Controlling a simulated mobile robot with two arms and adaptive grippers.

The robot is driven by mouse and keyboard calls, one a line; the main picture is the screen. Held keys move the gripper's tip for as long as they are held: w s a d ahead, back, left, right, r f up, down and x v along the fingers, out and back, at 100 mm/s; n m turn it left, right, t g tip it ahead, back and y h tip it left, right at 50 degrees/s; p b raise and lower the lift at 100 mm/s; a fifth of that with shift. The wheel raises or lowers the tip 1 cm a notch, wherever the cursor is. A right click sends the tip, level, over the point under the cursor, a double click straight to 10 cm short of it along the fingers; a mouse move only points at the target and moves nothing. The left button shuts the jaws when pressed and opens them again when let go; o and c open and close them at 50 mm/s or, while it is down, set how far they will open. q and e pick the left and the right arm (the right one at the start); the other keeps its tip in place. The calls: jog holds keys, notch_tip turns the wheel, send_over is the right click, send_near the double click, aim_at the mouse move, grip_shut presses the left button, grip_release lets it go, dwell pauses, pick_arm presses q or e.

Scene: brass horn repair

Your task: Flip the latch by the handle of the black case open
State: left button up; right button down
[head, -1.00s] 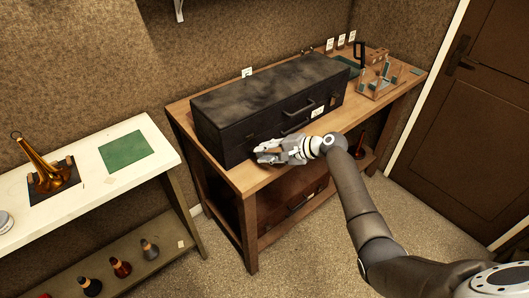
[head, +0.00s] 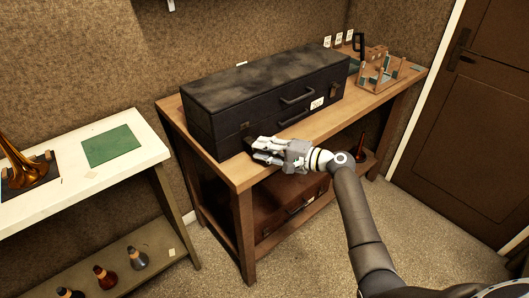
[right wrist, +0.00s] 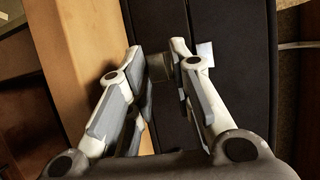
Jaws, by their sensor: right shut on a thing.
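The long black case (head: 265,85) lies shut on the wooden bench, its front facing me. Its handle (head: 297,97) is on the front. A small metal latch (head: 333,90) sits right of the handle, and another latch (head: 245,127) sits near the left end. My right gripper (head: 253,147) is at the lower left front of the case, beside that left latch. In the right wrist view its fingertips (right wrist: 158,62) are on either side of a small brownish metal piece (right wrist: 158,70), seemingly this latch, against the black case. The fingers hide part of it. My left gripper is out of view.
The wooden bench (head: 240,178) has a narrow bare strip before the case. A wooden rack (head: 388,75) stands at its right end. A white table (head: 65,195) with a green mat (head: 110,146) and a brass horn (head: 18,160) is at left. A brown case (head: 290,215) is on the shelf below.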

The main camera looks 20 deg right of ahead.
jog(key=shift+s+f, duration=0.15)
jog(key=shift+f, duration=0.35)
jog(key=c, duration=1.5)
grip_release()
jog(key=shift+o, duration=0.6)
jog(key=shift+r, duration=0.2)
jog(key=v, duration=1.1)
jog(key=shift+s+d, duration=0.25)
jog(key=shift+d, duration=0.05)
jog(key=shift+r, duration=0.1)
